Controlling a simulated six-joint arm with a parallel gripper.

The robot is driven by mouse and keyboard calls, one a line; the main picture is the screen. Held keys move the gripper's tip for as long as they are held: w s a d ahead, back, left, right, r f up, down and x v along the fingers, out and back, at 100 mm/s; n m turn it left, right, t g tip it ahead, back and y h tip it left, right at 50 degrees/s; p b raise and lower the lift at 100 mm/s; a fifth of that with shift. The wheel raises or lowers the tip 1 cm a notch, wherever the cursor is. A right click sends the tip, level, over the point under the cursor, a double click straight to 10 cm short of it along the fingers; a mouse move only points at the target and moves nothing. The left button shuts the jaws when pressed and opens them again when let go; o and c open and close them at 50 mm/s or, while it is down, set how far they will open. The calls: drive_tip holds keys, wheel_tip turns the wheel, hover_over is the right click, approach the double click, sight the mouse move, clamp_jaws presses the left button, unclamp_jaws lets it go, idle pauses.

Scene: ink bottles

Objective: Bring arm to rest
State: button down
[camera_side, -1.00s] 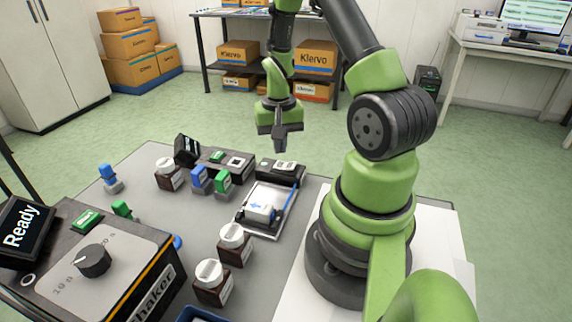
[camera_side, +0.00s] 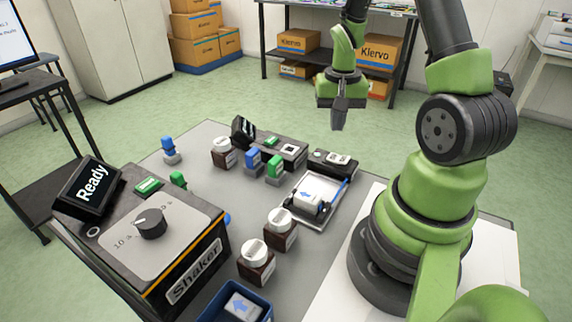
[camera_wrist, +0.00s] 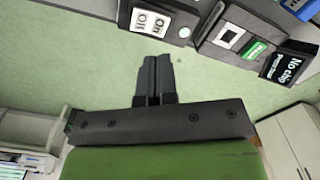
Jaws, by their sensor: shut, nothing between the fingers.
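My gripper (camera_side: 339,118) hangs in the air above the far edge of the table, fingers pointing down, shut and empty. In the wrist view its two dark fingers (camera_wrist: 153,78) lie side by side against the green floor beyond the table edge. My green and black arm stands on a white board at the right of the table. No part of the gripper touches anything.
A shaker (camera_side: 150,240) with a "Ready" screen (camera_side: 90,187) stands front left. Ink bottles (camera_side: 256,262) with white caps, blue and green pieces, a metal tray (camera_side: 322,217) and a switch box (camera_side: 333,163) are on the table. A blue bin (camera_side: 212,302) is at the front.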

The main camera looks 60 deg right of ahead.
drive_tip(key=a+r+n+t, duration=0.5)
drive_tip(key=a+r, duration=0.9)
drive_tip(key=r, duration=0.3)
drive_tip(key=s+a+r+n+t+y, duration=0.2)
drive_tip(key=s+a+r+n, duration=0.1)
drive_tip(key=s+a, duration=0.3)
drive_tip(key=shift+a, duration=0.3)
